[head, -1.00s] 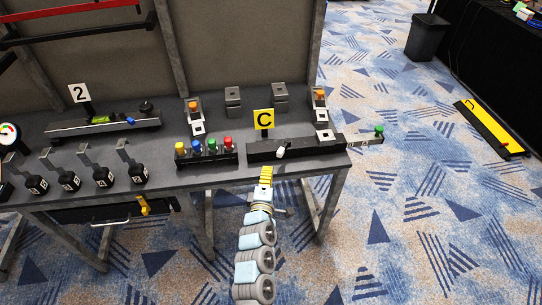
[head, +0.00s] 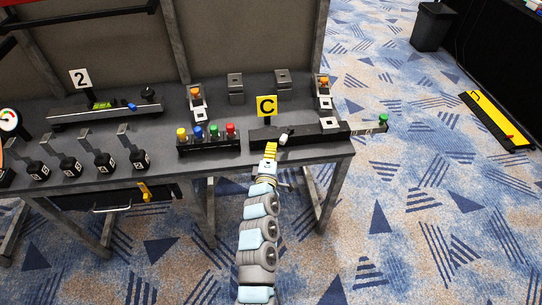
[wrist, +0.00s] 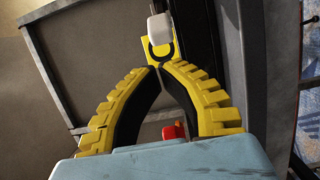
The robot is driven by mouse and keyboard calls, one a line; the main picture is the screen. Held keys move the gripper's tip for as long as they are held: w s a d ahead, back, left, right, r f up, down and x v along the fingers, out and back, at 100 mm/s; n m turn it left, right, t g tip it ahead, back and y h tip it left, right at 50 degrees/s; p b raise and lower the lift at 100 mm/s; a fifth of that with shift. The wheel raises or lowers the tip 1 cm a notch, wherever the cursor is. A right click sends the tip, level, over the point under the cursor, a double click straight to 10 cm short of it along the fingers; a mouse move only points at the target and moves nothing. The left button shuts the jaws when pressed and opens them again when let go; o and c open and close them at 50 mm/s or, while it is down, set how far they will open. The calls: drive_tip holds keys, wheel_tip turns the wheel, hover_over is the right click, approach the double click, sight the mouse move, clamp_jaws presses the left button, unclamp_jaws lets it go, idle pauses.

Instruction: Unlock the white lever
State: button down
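The white lever (head: 283,140) sticks up from a long black box (head: 300,133) at the table's front, just right of the yellow C sign (head: 267,106). My gripper (head: 271,146), with ridged yellow fingers, is just left of the lever in the head view. In the wrist view my gripper's fingertips (wrist: 162,66) meet or almost meet, with nothing seen between them. The white lever (wrist: 160,28) shows just beyond the tips, in front of a yellow plate with a dark mark. I cannot tell whether the fingers touch it.
A box with coloured buttons (head: 208,146) stands left of my gripper. A bar with a green knob (head: 384,119) juts out past the table's right end. Several black numbered lever blocks (head: 103,160) stand at the left.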

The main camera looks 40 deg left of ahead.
sight(274, 137)
drive_tip(key=shift+b+x, duration=0.8)
drive_tip(key=shift+x, duration=1.85)
